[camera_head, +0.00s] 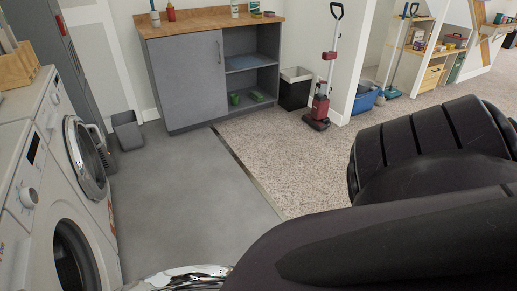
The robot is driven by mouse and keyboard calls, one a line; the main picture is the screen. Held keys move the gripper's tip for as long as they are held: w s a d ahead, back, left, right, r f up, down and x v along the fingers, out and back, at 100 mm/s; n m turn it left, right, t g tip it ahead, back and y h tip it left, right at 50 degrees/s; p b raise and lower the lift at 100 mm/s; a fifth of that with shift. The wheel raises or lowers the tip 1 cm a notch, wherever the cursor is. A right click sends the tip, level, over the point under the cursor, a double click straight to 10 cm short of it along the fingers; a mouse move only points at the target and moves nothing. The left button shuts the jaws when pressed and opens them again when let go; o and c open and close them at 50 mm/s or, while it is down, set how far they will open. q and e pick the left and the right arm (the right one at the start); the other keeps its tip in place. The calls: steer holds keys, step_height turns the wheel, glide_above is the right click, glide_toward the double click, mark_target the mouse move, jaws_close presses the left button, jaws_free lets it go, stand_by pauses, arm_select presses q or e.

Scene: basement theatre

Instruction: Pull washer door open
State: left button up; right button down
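Two white front-loading machines stand side by side along the left edge. The nearer machine (22,222) has a round knob and a dark display, and its round dark opening (74,262) shows at the lower left. A shiny chrome curved rim (180,277) shows at the bottom edge, apart from that opening; it looks like part of a door swung outward, but most is cut off. The farther machine (50,108) has a round glass door (86,158) with a chrome rim, standing at its front. Neither gripper shows. My large black arm parts cover the lower right.
A grey cabinet (188,80) with a wooden top stands at the back. A grey bin (127,131) is beyond the machines. A red upright vacuum (319,105) and blue tub (366,98) stand at the back right. The grey floor (185,200) in the middle is clear.

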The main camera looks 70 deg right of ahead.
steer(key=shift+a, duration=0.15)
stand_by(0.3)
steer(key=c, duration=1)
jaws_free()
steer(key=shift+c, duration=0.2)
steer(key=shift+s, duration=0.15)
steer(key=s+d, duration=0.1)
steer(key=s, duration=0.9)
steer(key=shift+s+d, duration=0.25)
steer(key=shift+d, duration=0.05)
